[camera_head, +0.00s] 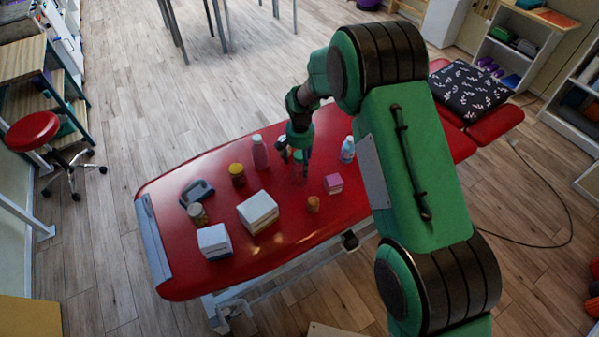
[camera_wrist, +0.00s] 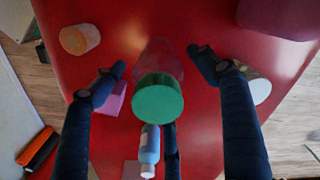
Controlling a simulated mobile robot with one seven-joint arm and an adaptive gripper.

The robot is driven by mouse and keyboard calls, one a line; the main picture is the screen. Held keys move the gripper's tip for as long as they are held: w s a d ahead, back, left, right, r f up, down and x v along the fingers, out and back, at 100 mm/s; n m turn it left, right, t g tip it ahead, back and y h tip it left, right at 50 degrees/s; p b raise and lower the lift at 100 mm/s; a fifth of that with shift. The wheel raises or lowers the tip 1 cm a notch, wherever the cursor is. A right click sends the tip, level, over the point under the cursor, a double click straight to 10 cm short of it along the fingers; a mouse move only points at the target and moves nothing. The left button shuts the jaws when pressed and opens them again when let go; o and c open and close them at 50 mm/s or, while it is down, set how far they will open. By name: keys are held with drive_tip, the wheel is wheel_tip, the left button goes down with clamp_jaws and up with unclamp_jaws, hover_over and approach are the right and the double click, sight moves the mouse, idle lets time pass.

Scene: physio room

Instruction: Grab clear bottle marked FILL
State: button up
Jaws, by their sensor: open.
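A clear bottle with a green cap (camera_wrist: 158,100) is in the middle of the wrist view, its see-through body (camera_wrist: 158,58) behind the cap. It stands upright on the red treatment table (camera_head: 320,205). No FILL marking can be read. My gripper (camera_head: 296,160) points down over the bottle, and its fingers are open around it. In the wrist view my gripper (camera_wrist: 160,68) has one finger on each side of the bottle, with gaps visible, and a third finger below. In the head view, the bottle is mostly hidden by the fingers.
White boxes (camera_head: 258,212), a yellow-lidded jar (camera_head: 237,175) and a dark grey object (camera_head: 196,192) lie left. A patterned cushion (camera_head: 470,88) is at the far right.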

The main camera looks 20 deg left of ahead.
drive_tip(key=shift+f, duration=0.5)
drive_tip(key=shift+f+b, duration=0.7)
drive_tip(key=shift+f, duration=1.9)
drive_tip(key=c, duration=1.3)
